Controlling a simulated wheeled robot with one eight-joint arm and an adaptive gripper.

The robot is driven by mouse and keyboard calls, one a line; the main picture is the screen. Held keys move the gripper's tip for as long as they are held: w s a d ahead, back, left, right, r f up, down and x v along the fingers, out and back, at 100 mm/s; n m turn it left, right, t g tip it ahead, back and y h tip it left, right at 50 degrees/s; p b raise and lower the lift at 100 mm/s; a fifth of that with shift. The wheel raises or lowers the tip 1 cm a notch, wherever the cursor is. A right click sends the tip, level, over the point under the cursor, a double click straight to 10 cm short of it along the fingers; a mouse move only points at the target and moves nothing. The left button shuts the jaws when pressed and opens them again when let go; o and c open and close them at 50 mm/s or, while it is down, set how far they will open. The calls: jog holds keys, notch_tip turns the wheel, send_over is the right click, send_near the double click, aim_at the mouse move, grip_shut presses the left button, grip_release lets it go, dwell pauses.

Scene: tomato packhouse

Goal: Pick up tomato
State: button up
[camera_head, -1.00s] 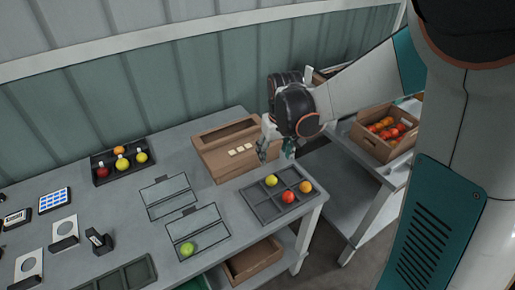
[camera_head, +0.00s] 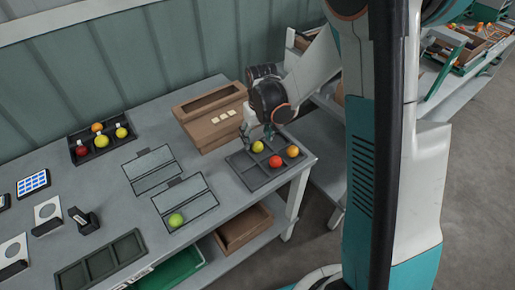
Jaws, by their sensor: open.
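A divided grey tray (camera_head: 249,177) on the table's right end holds a yellow tomato (camera_head: 258,147), a red tomato (camera_head: 275,162) and an orange tomato (camera_head: 292,151) in separate compartments. A green tomato (camera_head: 176,220) lies on a framed panel (camera_head: 200,203) nearer the table's front edge. My gripper (camera_head: 256,135) is open and points down above the back of the divided tray, just behind and above the yellow tomato. I see nothing between its fingers. I cannot tell whether a finger touches the yellow tomato.
A brown box (camera_head: 205,122) with small pale cards stands close left of my gripper. A dark crate (camera_head: 99,151) with several fruits is at the back left. An empty dark tray (camera_head: 102,262) lies at the front. A low shelf holds a wooden box (camera_head: 243,229).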

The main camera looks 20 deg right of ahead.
aim_at(258, 143)
jog(key=f, duration=0.1)
jog(key=f+b, duration=0.1)
jog(key=f, duration=0.1)
jog(key=f+b, duration=0.1)
jog(key=shift+w+d+f, duration=0.25)
jog(key=shift+w, duration=0.15)
jog(key=c, duration=0.8)
jog(key=shift+c, duration=0.2)
